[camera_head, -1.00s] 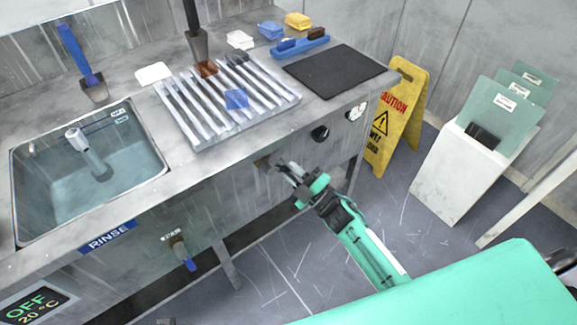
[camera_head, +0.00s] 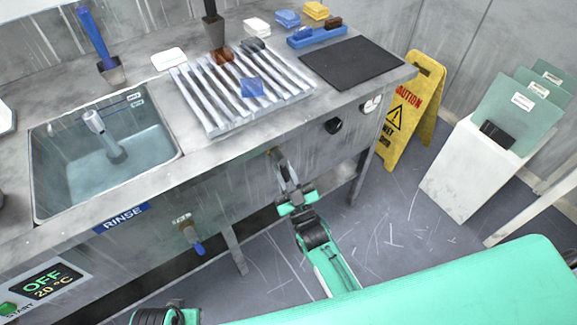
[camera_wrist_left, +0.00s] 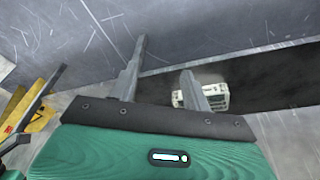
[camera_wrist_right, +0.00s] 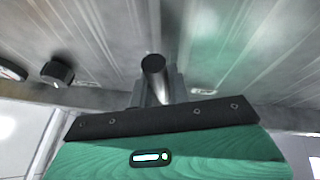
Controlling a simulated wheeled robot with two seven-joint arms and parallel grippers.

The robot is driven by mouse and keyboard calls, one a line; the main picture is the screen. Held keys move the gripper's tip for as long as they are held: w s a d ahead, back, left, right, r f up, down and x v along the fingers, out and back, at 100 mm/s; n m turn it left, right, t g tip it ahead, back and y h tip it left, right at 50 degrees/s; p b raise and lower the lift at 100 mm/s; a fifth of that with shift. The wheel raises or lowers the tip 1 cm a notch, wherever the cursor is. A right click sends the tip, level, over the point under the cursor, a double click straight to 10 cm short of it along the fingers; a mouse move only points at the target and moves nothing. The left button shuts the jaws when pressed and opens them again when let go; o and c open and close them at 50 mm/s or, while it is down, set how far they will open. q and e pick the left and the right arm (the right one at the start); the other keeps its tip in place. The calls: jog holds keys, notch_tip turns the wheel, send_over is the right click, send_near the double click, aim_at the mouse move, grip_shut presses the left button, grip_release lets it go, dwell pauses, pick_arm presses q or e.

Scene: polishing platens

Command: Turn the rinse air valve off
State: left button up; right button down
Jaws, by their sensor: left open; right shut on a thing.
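A valve with a blue handle (camera_head: 198,248) sits on the bench front below the RINSE sign (camera_head: 121,218), its handle hanging down; the small label above it is unreadable. My right gripper (camera_head: 281,165) is at the front panel, right of that valve, shut on a fitting there that the fingers mostly hide. In the right wrist view, a dark round handle end (camera_wrist_right: 154,65) shows between the fingers. I cannot read any label for it.
The sink (camera_head: 100,160), slatted rack (camera_head: 215,128) and black mat (camera_head: 357,62) are on the bench top. A black knob (camera_head: 333,126) and gauge (camera_head: 372,104) are right of my right gripper. A yellow caution sign (camera_head: 408,112) and white stand (camera_head: 462,170) are on the floor.

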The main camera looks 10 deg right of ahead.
jog(key=shift+s+a+f+m+h, duration=0.15)
jog(key=shift+a+m+h, duration=0.2)
jog(key=shift+m+h, duration=0.45)
pick_arm(q)
jog(key=shift+p+x, duration=0.3)
jog(key=shift+x, duration=0.75)
pick_arm(e)
jog(key=shift+a+m, duration=0.1)
jog(key=shift+m, duration=0.5)
pick_arm(q)
jog(key=shift+s+d, duration=0.1)
jog(key=shift+s, duration=0.05)
pick_arm(e)
jog(key=c, duration=1.3)
grip_release()
jog(key=shift+s, duration=0.1)
pick_arm(q)
jog(key=shift+s, duration=0.2)
notch_tip(320, 180, up, 2)
jog(key=shift+w+r+b, duration=0.1)
jog(key=shift+b, duration=0.35)
pick_arm(e)
jog(key=v, duration=1.3)
jog(key=shift+s+f, duration=0.2)
jog(key=shift+s, duration=0.15)
